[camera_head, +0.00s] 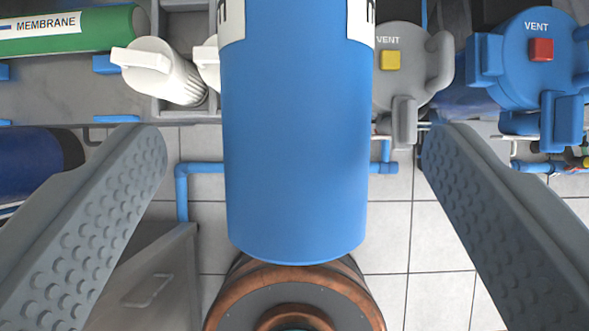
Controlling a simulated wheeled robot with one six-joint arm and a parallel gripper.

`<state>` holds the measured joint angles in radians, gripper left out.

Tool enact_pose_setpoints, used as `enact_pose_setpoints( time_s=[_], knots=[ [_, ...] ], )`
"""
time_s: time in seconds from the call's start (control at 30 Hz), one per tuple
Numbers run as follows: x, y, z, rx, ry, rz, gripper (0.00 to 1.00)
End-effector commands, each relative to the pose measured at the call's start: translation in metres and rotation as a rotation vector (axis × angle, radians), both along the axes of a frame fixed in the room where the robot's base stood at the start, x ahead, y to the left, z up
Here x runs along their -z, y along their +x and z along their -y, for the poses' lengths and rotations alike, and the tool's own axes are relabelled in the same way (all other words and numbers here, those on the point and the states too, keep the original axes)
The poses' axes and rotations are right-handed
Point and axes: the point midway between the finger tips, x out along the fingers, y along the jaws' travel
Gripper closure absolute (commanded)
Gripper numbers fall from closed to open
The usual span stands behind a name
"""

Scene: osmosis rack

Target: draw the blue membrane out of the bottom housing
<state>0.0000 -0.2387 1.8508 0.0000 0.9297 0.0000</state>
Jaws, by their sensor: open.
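The blue membrane (295,150) is a large smooth blue cylinder in the middle of the view, with part of a white label with black letters at the top edge. Its upper part is cut off by the frame. My gripper (294,138) is open, one grey studded finger on each side of the membrane, with a visible gap on both sides. Below the membrane's lower end is a round copper-brown body (235,305) with a dark face and an inner ring. I cannot tell whether they touch, or whether this is the bottom housing.
A green cylinder marked MEMBRANE (70,38) lies at upper left, near a white ribbed cartridge (165,70). Grey (405,65) and blue (530,60) VENT-marked parts stand at upper right. A grey cabinet (150,285) is at lower left. Tiled floor (440,245) shows below.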

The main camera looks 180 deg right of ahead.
Motion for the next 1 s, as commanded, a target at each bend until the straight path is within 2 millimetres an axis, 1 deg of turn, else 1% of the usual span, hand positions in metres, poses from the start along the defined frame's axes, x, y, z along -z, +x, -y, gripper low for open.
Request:
enact_pose_setpoints(
  time_s=[0.03, 0.2, 0.5, 0.6, 0.8, 1.0],
  knots=[
    [-0.009, -0.006, 0.0, 0.0, 0.0, 0.004, 0.2],
    [-0.037, -0.025, 0.0, 0.0, 0.0, 0.004, 0.2],
    [-0.086, -0.058, 0.0, 0.0, 0.0, 0.004, 0.2],
    [-0.1, -0.068, 0.0, 0.0, 0.0, 0.003, 0.2],
    [-0.117, -0.08, 0.0, 0.0, 0.0, 0.001, 0.2],
    [-0.121, -0.083, 0.0, 0.0, 0.0, 0.001, 0.2]
  ],
)
